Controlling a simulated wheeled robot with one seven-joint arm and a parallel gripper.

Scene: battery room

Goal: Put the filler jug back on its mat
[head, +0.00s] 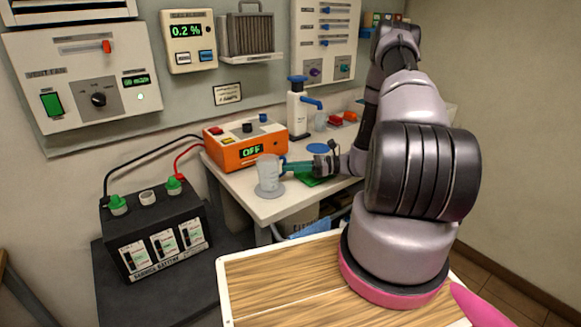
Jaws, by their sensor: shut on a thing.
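The filler jug (267,172) is a pale, see-through cup with a blue handle, near the left front of the white bench. It looks upright, on or just above a grey round mat (269,192); I cannot tell whether its base touches. My gripper (288,167) comes in from the right, its teal fingers shut on the jug's handle side. The fingers hide most of the handle. A green mat (310,181) lies partly under my gripper, and a blue round mat (318,148) lies behind it.
An orange charger (246,145) showing OFF stands just behind the jug. A white pump bottle (298,108) stands further back. A black battery (155,235) with green caps and cables sits lower left. The bench's front edge (290,212) is close to the jug.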

